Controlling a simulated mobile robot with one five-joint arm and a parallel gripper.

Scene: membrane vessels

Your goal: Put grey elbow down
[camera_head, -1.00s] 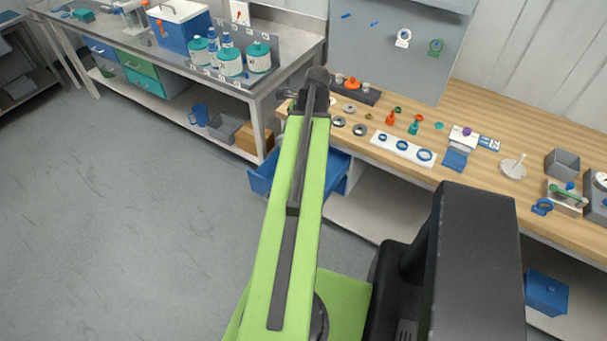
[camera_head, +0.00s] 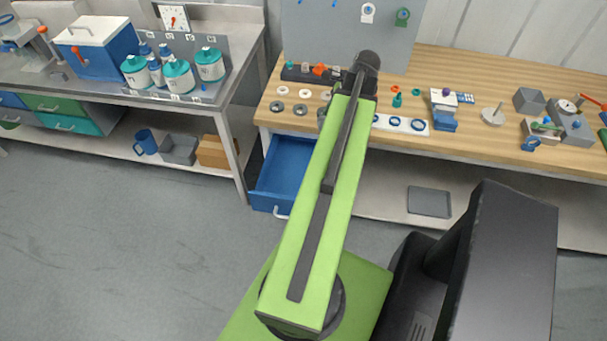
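My green arm reaches forward over the front edge of the wooden workbench (camera_head: 470,147). Its far end covers part of the bench top. My gripper is hidden behind the arm; only a small dark part shows at the arm's left side, and I cannot tell what it is. I cannot make out a grey elbow anywhere, in a grip or on the bench. Several grey and white rings (camera_head: 301,109) lie on the bench just left of the arm's end. A white strip with blue rings (camera_head: 400,123) lies just right of it.
A dark rack with an orange piece (camera_head: 319,71) stands behind the rings. A blue drawer (camera_head: 283,170) is open below the bench. A grey box (camera_head: 529,101) and small devices stand at right. The left metal table holds teal-lidded jars (camera_head: 178,76) and a blue cooler (camera_head: 93,47).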

